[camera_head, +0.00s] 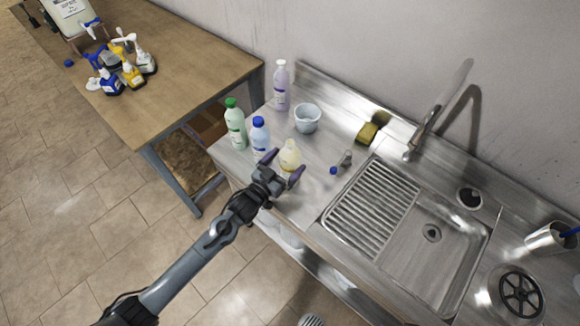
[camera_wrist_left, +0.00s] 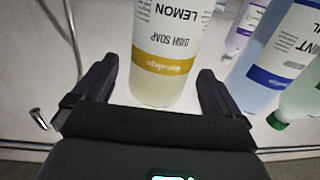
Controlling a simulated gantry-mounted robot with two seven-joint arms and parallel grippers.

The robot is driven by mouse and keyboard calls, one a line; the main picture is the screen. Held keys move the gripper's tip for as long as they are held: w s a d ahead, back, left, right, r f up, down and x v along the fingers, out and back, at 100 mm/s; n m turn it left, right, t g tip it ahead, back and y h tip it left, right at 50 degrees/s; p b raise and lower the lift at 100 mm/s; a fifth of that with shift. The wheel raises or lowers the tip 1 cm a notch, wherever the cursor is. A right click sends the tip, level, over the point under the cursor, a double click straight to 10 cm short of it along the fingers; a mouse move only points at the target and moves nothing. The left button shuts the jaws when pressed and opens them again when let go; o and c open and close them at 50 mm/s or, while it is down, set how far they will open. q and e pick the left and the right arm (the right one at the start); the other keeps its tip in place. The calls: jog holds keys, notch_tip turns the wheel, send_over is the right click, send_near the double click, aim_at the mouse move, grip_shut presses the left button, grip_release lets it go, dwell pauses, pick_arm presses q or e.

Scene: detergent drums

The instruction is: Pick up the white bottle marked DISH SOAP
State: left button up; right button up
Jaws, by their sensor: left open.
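The bottle marked DISH SOAP (camera_head: 290,155) stands upright near the front of the metal counter; it is pale yellow with a light top. In the left wrist view the bottle (camera_wrist_left: 168,62) shows its white label, with LEMON and DISH SOAP upside down, and a yellow band. My left gripper (camera_head: 283,165) is open at the bottle, and it also shows in the left wrist view (camera_wrist_left: 157,72). Its fingers lie on either side of the bottle's lower part, with visible gaps in the wrist view. The bottle's top is out of the wrist view. My right gripper is not in view.
A blue-capped bottle (camera_head: 260,138) and a green-capped bottle (camera_head: 235,125) stand close to the left. A lilac bottle (camera_head: 282,87) and a pale bucket (camera_head: 307,118) are behind. A small blue-tipped item (camera_head: 342,162), a sponge (camera_head: 367,133) and the sink (camera_head: 440,240) lie to the right.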

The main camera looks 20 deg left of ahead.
pick_arm(q)
jog(key=shift+f+x, duration=0.15)
jog(key=shift+x, duration=0.9)
jog(key=shift+f+x, duration=0.15)
jog(key=shift+x, duration=0.9)
jog(key=shift+c, duration=0.5)
jog(key=c, duration=1.2)
